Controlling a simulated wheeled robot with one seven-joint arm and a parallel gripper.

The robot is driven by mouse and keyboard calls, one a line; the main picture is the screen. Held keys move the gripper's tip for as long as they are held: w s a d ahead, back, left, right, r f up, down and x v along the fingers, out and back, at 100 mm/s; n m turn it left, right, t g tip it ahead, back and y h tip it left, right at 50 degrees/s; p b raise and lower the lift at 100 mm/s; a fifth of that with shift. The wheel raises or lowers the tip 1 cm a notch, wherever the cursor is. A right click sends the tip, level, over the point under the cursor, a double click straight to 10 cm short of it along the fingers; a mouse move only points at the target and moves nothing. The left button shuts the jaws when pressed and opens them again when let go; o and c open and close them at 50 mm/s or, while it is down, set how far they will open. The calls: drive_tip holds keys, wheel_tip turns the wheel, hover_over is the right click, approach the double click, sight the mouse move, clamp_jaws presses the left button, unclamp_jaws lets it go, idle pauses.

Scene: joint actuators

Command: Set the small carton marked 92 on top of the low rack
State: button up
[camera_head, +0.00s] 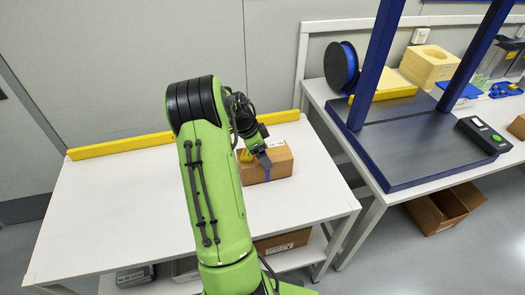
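A small brown carton (280,167) sits on the white table (115,205), near its back right. A small pale label shows on its top edge, but its marking is too small to read. My gripper (263,157) is at the carton's top, in front of part of it; whether it touches the carton is unclear. Its fingers are too small and partly hidden to tell open from shut. Another brown carton (283,242) with a pale label lies on the shelf under the table, partly hidden. I cannot tell for sure which thing is the low rack.
A yellow bar (120,146) runs along the table's back edge. To the right is a bench with blue posts (376,65), a dark platform (420,145), a blue spool (341,67) and a yellow block (429,65). An open box (432,215) is on the floor. The table's left half is clear.

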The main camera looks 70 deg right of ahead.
drive_tip(key=shift+f+b, duration=0.25)
drive_tip(key=shift+b, duration=0.05)
idle(0.5)
drive_tip(key=o, duration=1.6)
drive_tip(key=shift+o, duration=0.2)
drive_tip(key=p+v, duration=0.3)
drive_tip(key=v, duration=1.2)
drive_tip(key=shift+r, duration=0.4)
